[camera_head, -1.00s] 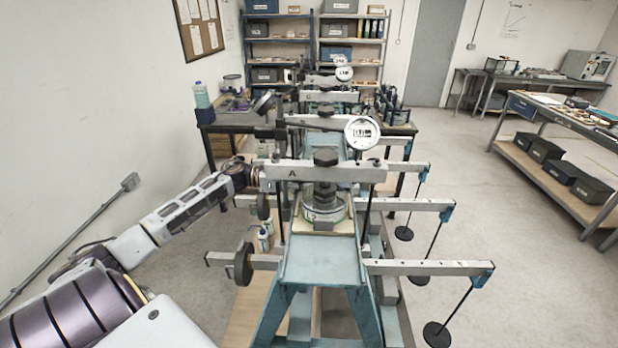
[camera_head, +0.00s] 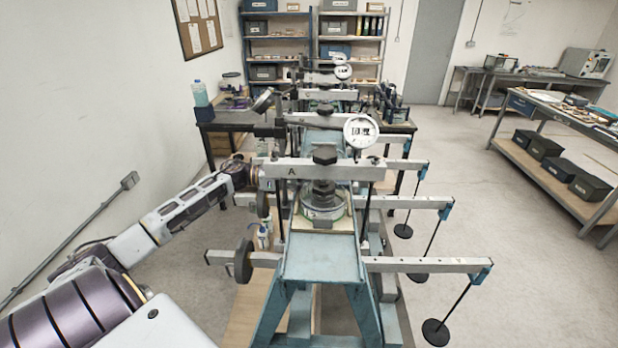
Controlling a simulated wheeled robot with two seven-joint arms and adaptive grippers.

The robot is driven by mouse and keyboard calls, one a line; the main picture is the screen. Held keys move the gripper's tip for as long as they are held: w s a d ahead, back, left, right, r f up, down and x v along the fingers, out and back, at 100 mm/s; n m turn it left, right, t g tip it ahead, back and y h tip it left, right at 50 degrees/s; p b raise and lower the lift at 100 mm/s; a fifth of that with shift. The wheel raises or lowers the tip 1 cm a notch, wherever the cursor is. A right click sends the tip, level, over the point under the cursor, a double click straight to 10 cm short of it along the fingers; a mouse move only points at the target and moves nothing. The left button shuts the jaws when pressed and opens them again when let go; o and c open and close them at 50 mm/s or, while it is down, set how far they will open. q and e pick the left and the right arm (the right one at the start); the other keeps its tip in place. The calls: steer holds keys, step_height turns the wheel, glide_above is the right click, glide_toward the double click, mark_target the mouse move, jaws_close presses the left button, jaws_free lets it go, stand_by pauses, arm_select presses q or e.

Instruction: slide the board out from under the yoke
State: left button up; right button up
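The yoke (camera_head: 330,172) is a grey crossbeam marked "A" with a dark bolt through its middle. It spans the nearest blue frame (camera_head: 322,260). Below it a round metal cell with a greenish band (camera_head: 323,212) stands on a thin tan board (camera_head: 322,225), whose front part shows on the blue bed. The rest of the board is hidden behind the cell. My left arm reaches in from the left, and its wrist (camera_head: 238,170) is beside the yoke's left end. The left fingers are hidden or too dark to make out. My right gripper is out of view.
A dial gauge (camera_head: 361,132) stands just behind the yoke. Lever bars (camera_head: 430,265) with hanging weights (camera_head: 435,332) stick out on the right. A bar with a dark round weight (camera_head: 243,260) sticks out on the left. More such frames stand behind. The blue bed's front is bare.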

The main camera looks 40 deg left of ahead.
arm_select(q)
steer(key=shift+s+d+f, duration=0.25)
steer(key=shift+d+f, duration=0.1)
steer(key=shift+f, duration=0.1)
steer(key=shift+a, duration=0.1)
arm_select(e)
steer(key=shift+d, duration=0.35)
arm_select(q)
steer(key=shift+a, duration=0.1)
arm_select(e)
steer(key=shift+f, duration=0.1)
arm_select(q)
steer(key=shift+s+a, duration=0.1)
steer(key=shift+a, duration=0.25)
steer(key=v, duration=0.7)
steer(key=shift+a+r, duration=0.2)
steer(key=shift+r, duration=0.2)
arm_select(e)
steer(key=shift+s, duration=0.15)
arm_select(q)
steer(key=shift+a, duration=0.1)
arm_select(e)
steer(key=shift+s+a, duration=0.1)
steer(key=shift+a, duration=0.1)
